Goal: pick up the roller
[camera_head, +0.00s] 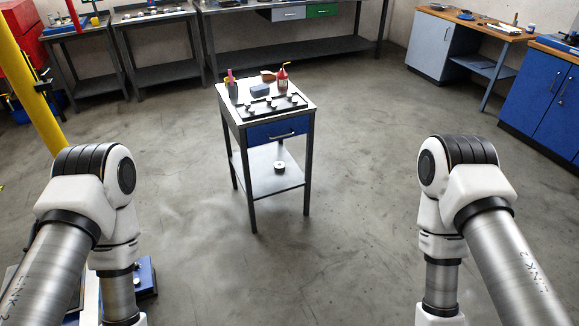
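A small round, pale-topped, dark-sided piece (280,167) lies on the lower shelf of a small work table (262,192) in the middle of the floor. It may be the roller, but I cannot tell for sure. A black tray (290,110) with several small light knobs or rollers lies on the table top. Both my arms are raised at the left and right, well apart from the table. Their lower ends run out of the bottom of the picture, so neither gripper shows.
A yellow post (30,85) stands at left. Benches line the back; blue cabinets (540,95) stand right. Open floor surrounds the table.

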